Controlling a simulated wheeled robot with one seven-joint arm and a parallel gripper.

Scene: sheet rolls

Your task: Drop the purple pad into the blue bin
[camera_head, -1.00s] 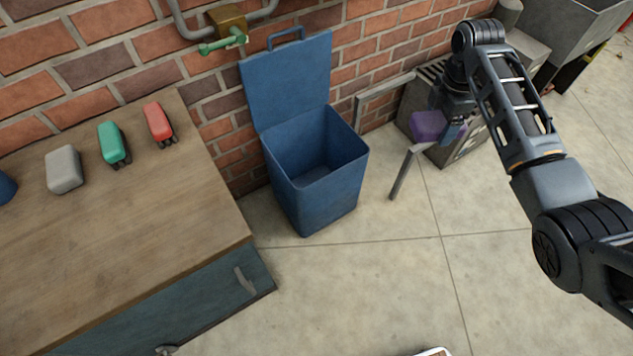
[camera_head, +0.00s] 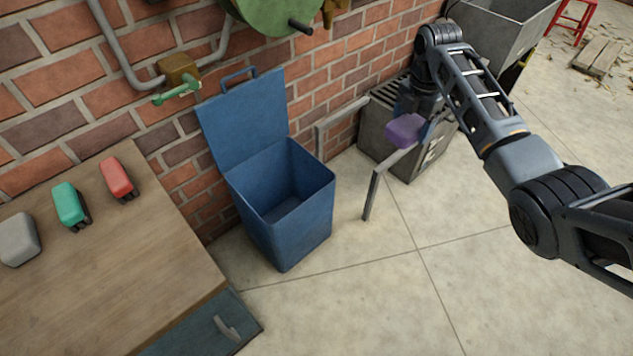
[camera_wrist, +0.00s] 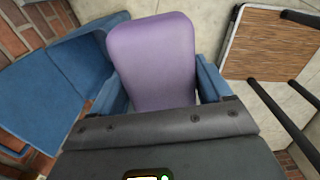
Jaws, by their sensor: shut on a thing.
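The purple pad (camera_head: 404,131) is held by my gripper (camera_head: 415,126), to the right of the blue bin in the head view. In the wrist view the pad (camera_wrist: 153,60) sits between the two blue fingers of my gripper (camera_wrist: 160,85). The blue bin (camera_head: 284,222) stands on the floor against the brick wall with its lid raised and leaning back. Its opening faces up and its inside looks empty. A blue shape at the left of the wrist view looks like the bin (camera_wrist: 50,90).
A wooden-topped cabinet (camera_head: 110,270) stands left of the bin, with grey (camera_head: 18,240), green (camera_head: 70,204) and red (camera_head: 117,178) blocks on it. A grey metal rail (camera_head: 372,190) stands between the bin and my gripper. A grey vented box (camera_head: 385,150) is behind it.

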